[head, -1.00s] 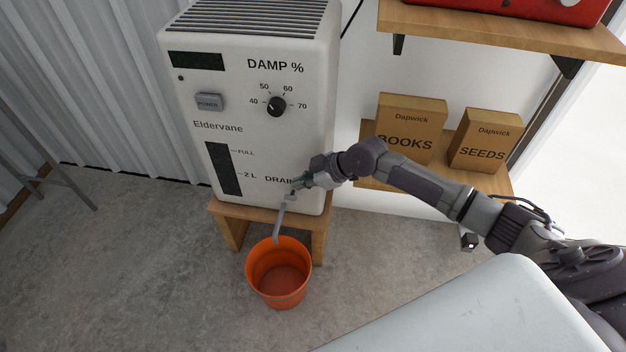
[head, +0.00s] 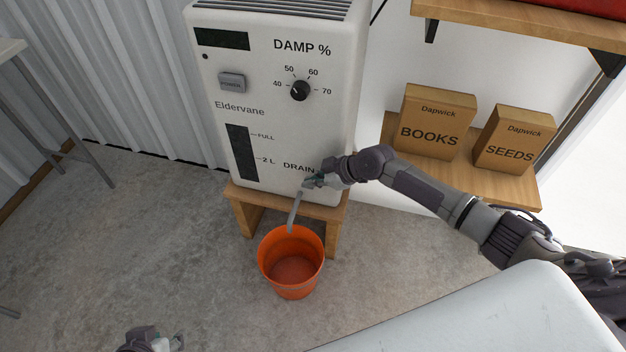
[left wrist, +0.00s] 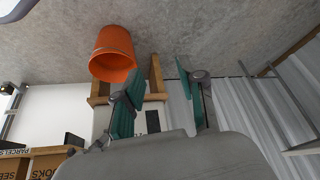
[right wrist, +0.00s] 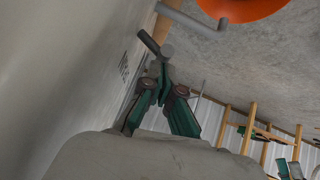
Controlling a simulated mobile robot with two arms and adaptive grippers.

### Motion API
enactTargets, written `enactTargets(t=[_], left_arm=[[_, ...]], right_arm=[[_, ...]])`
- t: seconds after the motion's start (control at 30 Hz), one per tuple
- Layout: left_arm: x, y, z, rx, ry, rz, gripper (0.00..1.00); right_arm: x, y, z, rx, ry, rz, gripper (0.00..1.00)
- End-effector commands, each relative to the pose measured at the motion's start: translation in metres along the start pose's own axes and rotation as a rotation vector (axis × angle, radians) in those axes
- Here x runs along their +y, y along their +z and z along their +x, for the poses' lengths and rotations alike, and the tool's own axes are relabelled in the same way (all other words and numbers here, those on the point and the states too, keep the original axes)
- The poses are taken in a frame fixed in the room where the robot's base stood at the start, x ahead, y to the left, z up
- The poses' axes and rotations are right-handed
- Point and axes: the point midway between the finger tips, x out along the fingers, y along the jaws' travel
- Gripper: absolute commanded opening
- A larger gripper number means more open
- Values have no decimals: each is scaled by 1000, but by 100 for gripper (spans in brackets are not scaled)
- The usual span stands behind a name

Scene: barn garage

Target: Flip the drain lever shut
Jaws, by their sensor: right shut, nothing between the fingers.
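The white Eldervane damp machine (head: 285,130) stands on a small wooden stand, with DRAIN printed low on its front. A grey spout (head: 295,212) hangs below that word; it also shows in the right wrist view (right wrist: 188,19). My right gripper (head: 309,183) is at the drain and mostly covers the fitting in the head view. In the right wrist view, a dark grey lever (right wrist: 148,41) sticks out at a slant just beyond the shut, empty fingertips (right wrist: 160,66). I cannot tell whether they touch. My left gripper (left wrist: 162,72) is open and empty, away from the machine.
An orange bucket (head: 270,275) stands on the floor under the spout. A shelf (head: 505,182) with BOOKS (head: 432,125) and SEEDS (head: 512,143) boxes is on the right. A metal-legged table (head: 70,140) is at left. The floor left of the bucket is clear.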

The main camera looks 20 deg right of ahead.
Motion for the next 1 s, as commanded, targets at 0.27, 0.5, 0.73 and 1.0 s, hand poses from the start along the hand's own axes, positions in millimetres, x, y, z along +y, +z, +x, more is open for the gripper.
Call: enactTargets(t=[0.27, 0.5, 0.73, 1.0], left_arm=[[-3, 24, -7, -115, -5, -4, 40], [-4, 33, -12, -162, -7, -6, 40], [-4, 28, -20, -161, -7, -6, 40], [-4, 22, -27, -158, -7, -6, 40]], right_arm=[[-4, 1, 1, 0, 38, -40, 0], [-6, 2, 2, -1, 66, -67, 0], [-11, 5, 4, -2, 138, -141, 0], [-16, 15, 15, 0, 303, -303, 0]])
